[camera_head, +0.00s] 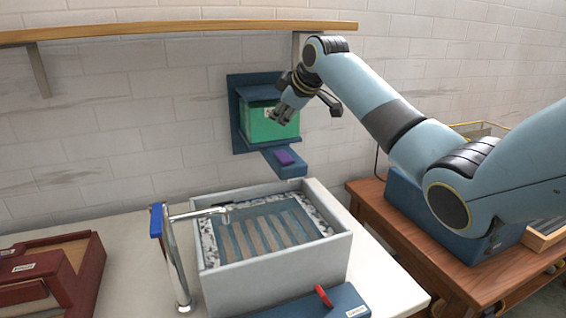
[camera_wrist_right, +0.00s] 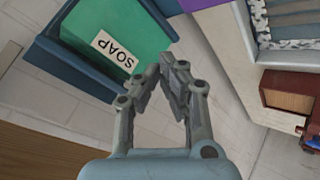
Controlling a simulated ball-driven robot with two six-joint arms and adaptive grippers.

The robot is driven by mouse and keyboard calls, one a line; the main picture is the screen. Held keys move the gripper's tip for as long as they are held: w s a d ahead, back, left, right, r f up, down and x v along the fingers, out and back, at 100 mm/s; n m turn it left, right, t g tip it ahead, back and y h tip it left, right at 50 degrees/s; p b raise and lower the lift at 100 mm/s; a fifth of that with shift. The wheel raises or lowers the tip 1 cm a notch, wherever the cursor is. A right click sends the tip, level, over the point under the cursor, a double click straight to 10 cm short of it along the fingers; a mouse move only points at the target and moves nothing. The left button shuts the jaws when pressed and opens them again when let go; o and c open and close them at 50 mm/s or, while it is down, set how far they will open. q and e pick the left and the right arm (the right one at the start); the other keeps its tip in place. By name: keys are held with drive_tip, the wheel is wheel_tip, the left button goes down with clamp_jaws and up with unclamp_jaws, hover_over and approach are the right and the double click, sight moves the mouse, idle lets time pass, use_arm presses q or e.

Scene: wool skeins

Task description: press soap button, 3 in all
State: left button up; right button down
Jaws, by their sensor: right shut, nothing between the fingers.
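The soap dispenser is a blue wall holder (camera_head: 236,112) with a green container (camera_head: 262,124) in it. In the right wrist view the green container (camera_wrist_right: 108,22) carries a white SOAP label (camera_wrist_right: 117,51). A purple button (camera_head: 285,157) sits on the blue ledge that juts out below. Its purple edge shows at the top of the right wrist view (camera_wrist_right: 202,3). My right gripper (camera_head: 277,116) is shut and empty in front of the green container, above the button and apart from it. In the wrist view its fingertips (camera_wrist_right: 167,68) come together beside the container. My left gripper is out of view.
A grey sink (camera_head: 275,278) with a slatted bottom and a chrome tap (camera_head: 176,265) with a blue handle stands below. A wooden shelf (camera_head: 150,28) runs above. A blue box with a red lever (camera_head: 324,296) is in front. Dark red boxes (camera_head: 85,265) stand left.

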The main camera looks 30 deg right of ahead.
drive_tip(key=b, duration=0.5)
hover_over(281, 156)
wheel_tip(281, 156, down, 5)
drive_tip(key=shift+s+f, duration=0.1)
drive_tip(key=shift+f, duration=0.8)
drive_tip(key=shift+f+p, duration=0.3)
drive_tip(key=shift+f, duration=0.1)
drive_tip(key=shift+f, duration=0.6)
idle(0.8)
idle(0.3)
drive_tip(key=shift+r+p, duration=1)
